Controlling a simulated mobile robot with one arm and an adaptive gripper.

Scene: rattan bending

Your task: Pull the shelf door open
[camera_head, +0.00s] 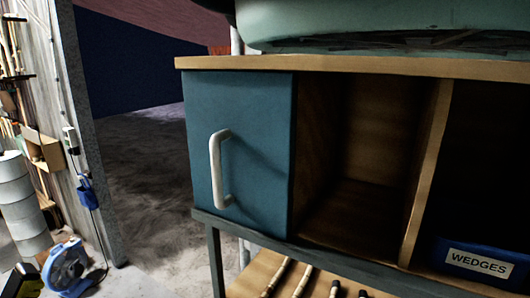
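The shelf door (255,125) is a flat blue panel at the left end of a wooden shelf unit (425,165). It looks shut, in line with the unit's front. A white upright bar handle (215,170) is fixed near its left side, and nothing touches it. My gripper does not show in the head view, so its state and its distance from the handle are hidden.
Right of the door is an empty open compartment (365,160), then one with a blue bin (468,275) labelled WEDGES. A pale green object (380,25) sits on top. Rods (277,275) lie below. Bare floor (145,180) is left; a blue fan-like object (68,266) stands lower left.

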